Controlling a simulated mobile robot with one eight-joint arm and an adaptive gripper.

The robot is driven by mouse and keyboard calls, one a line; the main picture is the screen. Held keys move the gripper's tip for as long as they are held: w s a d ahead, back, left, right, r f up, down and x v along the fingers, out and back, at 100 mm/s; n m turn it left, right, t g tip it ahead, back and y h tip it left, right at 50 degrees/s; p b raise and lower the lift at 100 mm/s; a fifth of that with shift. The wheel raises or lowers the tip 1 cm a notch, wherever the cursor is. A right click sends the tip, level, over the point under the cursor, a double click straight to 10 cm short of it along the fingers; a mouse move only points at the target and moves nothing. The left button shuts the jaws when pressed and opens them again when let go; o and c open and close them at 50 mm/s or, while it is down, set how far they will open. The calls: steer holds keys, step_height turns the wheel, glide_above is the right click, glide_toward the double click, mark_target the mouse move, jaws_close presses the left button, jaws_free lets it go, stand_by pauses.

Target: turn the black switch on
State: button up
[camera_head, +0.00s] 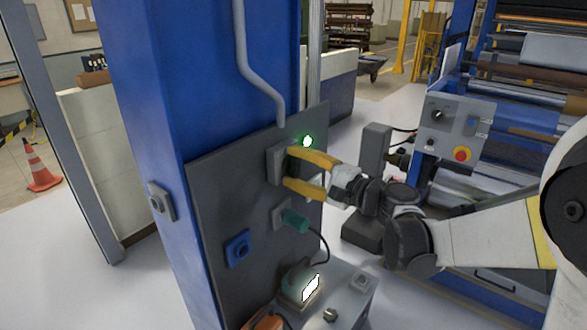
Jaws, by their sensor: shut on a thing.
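The switch (277,165) is a dark grey housing on the upper part of a dark panel (216,180). The panel is fixed to a blue column. A green light (307,141) glows just right of and above the switch. My gripper (289,167) has two yellow fingers, one above the other, reaching from the right to the front of the switch. They are shut on the switch's front part, which they mostly hide. The exact position of its handle cannot be made out.
Below the switch, a teal plug (295,220) with a black cable sits in a socket. A blue socket (238,248) is lower left. A grey box (345,296) with a lit screen stands below. A machine control box (453,130) is at right. An orange cone (40,170) stands far left.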

steer(key=m, duration=0.6)
steer(key=shift+w+r, duration=0.1)
steer(key=shift+r, duration=0.05)
steer(key=shift+m, duration=0.4)
steer(key=o, duration=1.2)
steer(key=shift+d, duration=0.15)
steer(key=v, duration=1.2)
